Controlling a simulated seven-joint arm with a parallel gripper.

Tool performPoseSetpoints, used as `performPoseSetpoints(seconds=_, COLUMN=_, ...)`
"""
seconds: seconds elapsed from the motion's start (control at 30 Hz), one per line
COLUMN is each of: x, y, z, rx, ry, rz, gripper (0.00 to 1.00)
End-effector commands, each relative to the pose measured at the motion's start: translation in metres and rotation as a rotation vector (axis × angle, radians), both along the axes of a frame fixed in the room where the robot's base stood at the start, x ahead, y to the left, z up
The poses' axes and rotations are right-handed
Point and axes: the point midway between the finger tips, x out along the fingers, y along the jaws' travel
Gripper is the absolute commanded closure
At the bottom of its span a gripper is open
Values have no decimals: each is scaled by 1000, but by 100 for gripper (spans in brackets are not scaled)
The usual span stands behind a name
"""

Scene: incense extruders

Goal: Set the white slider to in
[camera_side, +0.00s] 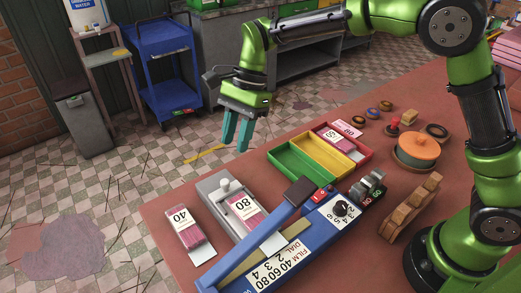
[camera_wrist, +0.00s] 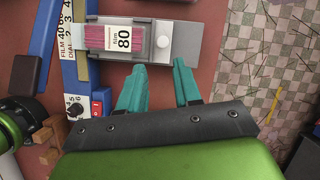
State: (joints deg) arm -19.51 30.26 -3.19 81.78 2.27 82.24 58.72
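A packet of red sticks labelled 80 (camera_side: 243,207) lies in that unit on the near side of the slider. My gripper (camera_side: 236,147) is open and empty, fingers pointing down, above and apart from the slider. It also shows in the wrist view (camera_wrist: 159,66).
A blue unit (camera_side: 305,262) with a number scale, black dial (camera_side: 341,208) and brown-ended lever stands right of the grey unit. A loose 40 packet (camera_side: 182,217) lies left. A green, yellow and red tray (camera_side: 290,162) stands behind. The table edge is close on the left.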

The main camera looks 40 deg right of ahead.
Motion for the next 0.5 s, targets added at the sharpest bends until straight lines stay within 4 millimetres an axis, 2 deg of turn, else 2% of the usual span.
performPoseSetpoints(seconds=0.03, x=2, y=-5, z=13, rx=0, ry=-6, rz=-2, gripper=67)
performPoseSetpoints(seconds=0.2, x=5, y=-18, z=43, rx=0, ry=-3, rz=-2, gripper=67)
performPoseSetpoints(seconds=0.33, x=6, y=-23, z=58, rx=-1, ry=-1, rz=0, gripper=67)
performPoseSetpoints(seconds=0.5, x=7, y=-27, z=66, rx=-1, ry=1, rz=-1, gripper=67)
